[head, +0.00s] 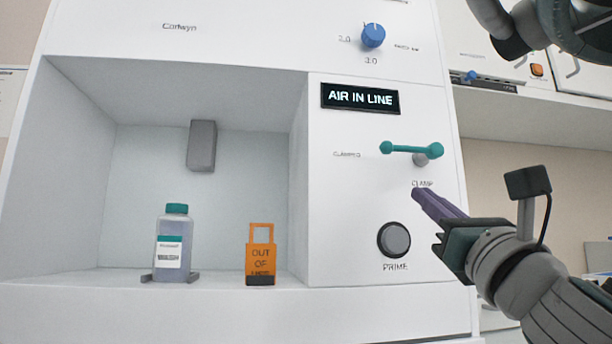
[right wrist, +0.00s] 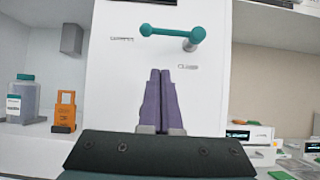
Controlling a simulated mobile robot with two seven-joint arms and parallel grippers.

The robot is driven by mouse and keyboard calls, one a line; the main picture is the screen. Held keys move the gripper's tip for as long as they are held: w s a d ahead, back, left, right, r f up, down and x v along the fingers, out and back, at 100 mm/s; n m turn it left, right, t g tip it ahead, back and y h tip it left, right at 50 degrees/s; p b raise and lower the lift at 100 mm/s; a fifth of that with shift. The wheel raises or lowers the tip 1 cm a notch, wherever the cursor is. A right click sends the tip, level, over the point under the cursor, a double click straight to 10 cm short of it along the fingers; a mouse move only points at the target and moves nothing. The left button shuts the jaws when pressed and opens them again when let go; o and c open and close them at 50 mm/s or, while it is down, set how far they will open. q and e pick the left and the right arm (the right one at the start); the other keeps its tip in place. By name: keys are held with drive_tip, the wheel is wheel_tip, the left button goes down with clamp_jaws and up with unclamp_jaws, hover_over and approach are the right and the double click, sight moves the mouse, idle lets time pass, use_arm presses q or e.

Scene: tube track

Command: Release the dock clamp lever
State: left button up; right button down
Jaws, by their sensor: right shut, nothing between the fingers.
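The teal clamp lever (head: 412,149) lies roughly level on the white panel, below a black display reading "AIR IN LINE" (head: 360,98). Its ball end is on the left, by the "CLAMPED" label, and its grey pivot is near the right end. The lever also shows in the right wrist view (right wrist: 171,32), above my fingers. My right gripper (head: 418,194) is shut and empty, with purple fingers just below the lever, near the "CLAMP" label. It looks apart from the lever. The closed fingers also show in the right wrist view (right wrist: 160,75). My left gripper is not seen.
A blue knob (head: 373,35) is above the display.

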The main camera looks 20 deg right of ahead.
sight(410, 149)
drive_tip(key=w+r+p, duration=0.2)
drive_tip(key=w+r, duration=0.1)
drive_tip(key=r, duration=0.3)
drive_tip(key=shift+w+d, duration=0.3)
drive_tip(key=shift+d, duration=0.15)
drive_tip(key=shift+p, duration=0.3)
